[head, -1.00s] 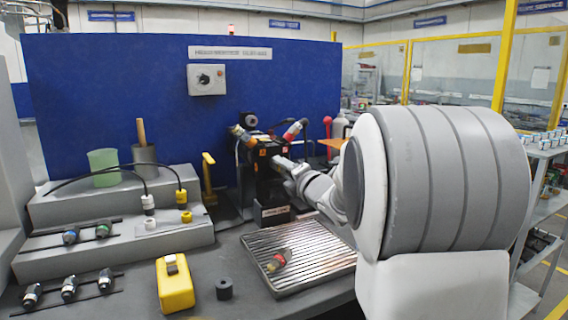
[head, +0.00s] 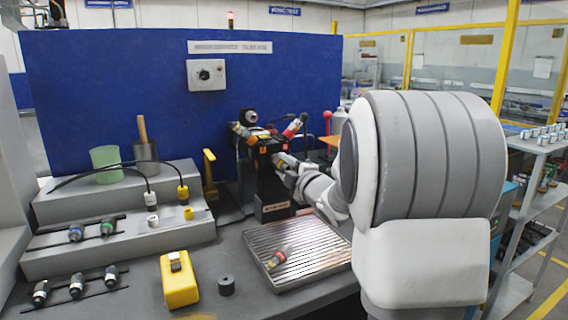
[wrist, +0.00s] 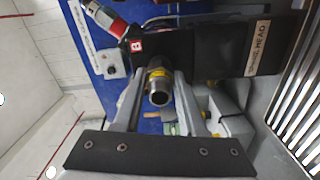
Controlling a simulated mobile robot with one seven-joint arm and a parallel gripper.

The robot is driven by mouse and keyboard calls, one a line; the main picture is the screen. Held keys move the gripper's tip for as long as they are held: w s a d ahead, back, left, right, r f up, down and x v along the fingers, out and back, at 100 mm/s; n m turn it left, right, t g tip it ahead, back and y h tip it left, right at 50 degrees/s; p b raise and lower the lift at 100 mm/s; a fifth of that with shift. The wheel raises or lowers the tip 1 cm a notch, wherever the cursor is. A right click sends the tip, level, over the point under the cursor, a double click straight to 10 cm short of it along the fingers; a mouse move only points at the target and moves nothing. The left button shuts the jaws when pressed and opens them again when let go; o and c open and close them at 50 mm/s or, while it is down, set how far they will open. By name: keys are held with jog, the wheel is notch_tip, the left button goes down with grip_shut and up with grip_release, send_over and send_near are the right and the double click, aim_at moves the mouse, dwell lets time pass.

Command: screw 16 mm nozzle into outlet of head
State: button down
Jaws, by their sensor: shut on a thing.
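The head (head: 272,184) is a black upright block with a label near its base, standing behind the slatted tray. Coloured fittings stick out of its upper part. In the wrist view the head (wrist: 215,45) runs across the top. My gripper (head: 284,161) is at the head's front, partly hidden by my arm. In the wrist view its two fingers (wrist: 158,82) are closed on the nozzle (wrist: 158,90), a metal tube with a yellow band. Its open end faces the camera and its far end points at the head. I cannot tell how deep it sits in the outlet.
A red-ended fitting (head: 278,256) lies on the slatted tray (head: 318,262). A yellow device (head: 179,282) and a dark ring (head: 226,286) stand left of it. Several fittings lie on the grey stepped stand (head: 118,240). A blue panel (head: 120,85) closes the back.

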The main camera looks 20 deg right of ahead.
jog(key=m+p, duration=0.2)
jog(key=m, duration=0.3)
jog(key=shift+d+r, duration=0.1)
jog(key=shift+r, duration=0.05)
jog(key=m+p, duration=0.2)
jog(key=m, duration=0.1)
jog(key=shift+m, duration=0.9)
jog(key=shift+p, duration=0.35)
jog(key=shift+m+p, duration=0.55)
jog(key=shift+m, duration=0.45)
jog(key=m+p, duration=0.3)
jog(key=m, duration=0.2)
jog(key=shift+m, duration=0.3)
jog(key=m+p, duration=0.2)
jog(key=m, duration=0.2)
